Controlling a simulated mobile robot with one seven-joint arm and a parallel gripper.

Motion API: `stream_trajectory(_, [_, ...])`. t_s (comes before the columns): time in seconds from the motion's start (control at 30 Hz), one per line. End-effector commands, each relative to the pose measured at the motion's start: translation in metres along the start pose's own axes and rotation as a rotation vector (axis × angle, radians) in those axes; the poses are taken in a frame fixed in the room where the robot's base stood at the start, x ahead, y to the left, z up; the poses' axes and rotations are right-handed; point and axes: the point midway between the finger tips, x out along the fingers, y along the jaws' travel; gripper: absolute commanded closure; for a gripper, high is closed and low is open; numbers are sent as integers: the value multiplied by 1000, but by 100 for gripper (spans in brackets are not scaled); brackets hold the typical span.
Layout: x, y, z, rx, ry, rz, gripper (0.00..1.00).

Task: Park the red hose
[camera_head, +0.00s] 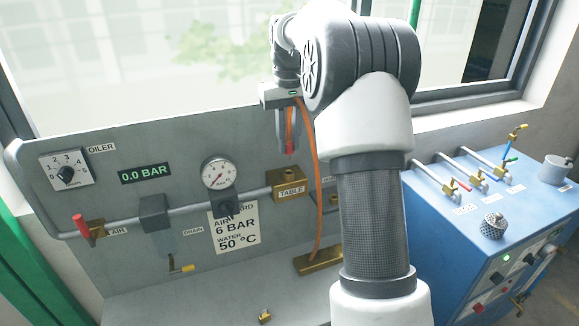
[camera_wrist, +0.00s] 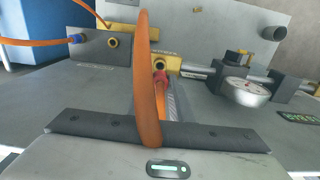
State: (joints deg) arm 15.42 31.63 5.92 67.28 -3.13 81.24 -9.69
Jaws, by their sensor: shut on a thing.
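My gripper (camera_head: 289,150) is shut on the red hose's end, a red coupling (camera_head: 290,133), and holds it in the air above the brass TABLE block (camera_head: 289,184). The coupling also shows in the wrist view (camera_wrist: 161,78), partly hidden by the orange hose (camera_wrist: 146,70). In the head view the hose (camera_head: 314,160) runs from my gripper down to a brass block (camera_head: 318,262) on the bench. The TABLE block has a port on top; the coupling looks apart from it. A second orange hose (camera_wrist: 28,42) with a blue coupling (camera_wrist: 75,38) shows in the wrist view.
The grey panel carries a gauge (camera_head: 219,173), a 0.0 BAR display (camera_head: 146,173), a dial (camera_head: 67,172), a red-handled valve (camera_head: 86,230) and a yellow-tipped drain valve (camera_head: 181,267). A blue cabinet (camera_head: 450,240) with valves stands at right. My arm hides part of the panel.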

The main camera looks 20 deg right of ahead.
Motion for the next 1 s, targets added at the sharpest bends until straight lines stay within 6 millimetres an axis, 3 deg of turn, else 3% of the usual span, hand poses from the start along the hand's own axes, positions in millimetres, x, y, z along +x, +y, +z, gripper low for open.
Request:
stream_trajectory(0.17, [-3,0,0,0,1,0,100])
stream_trajectory(1.0, [-67,0,0,0,0,0,100])
